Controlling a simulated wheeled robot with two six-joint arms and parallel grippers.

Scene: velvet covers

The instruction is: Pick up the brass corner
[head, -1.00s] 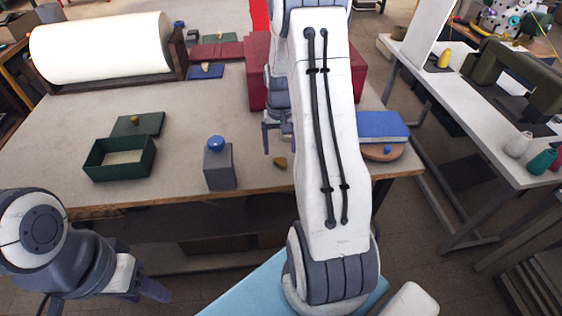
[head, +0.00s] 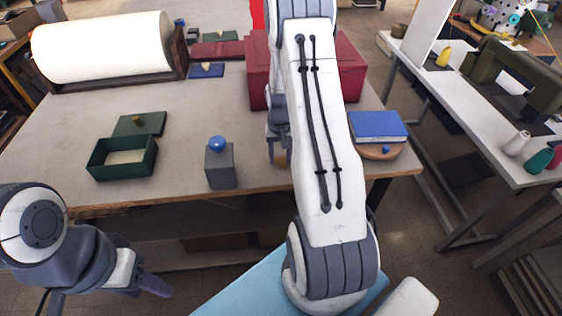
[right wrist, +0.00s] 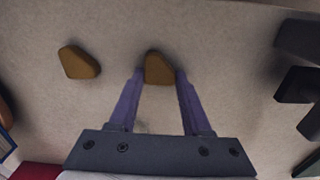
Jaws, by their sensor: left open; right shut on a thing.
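A small brown-gold brass corner (right wrist: 158,68) lies between the fingertips of my right gripper (right wrist: 158,76) in the right wrist view. The fingers touch it at both sides and are shut on it, at the tabletop. In the head view this brass corner (head: 281,161) shows only partly, beside my right gripper's finger and next to my arm. A second brass corner (right wrist: 79,62) lies on the table to the left in the right wrist view, clear of the fingers; my arm hides it in the head view. My left gripper (head: 140,284) is open and empty at the lower left, off the table's front.
A grey block with a blue knob (head: 220,168) stands left of my right gripper. A green open box (head: 122,172) is further left. Red boxes (head: 258,75) stand behind; a blue book-like block (head: 378,125) lies on a round wooden board (head: 382,153) at right.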

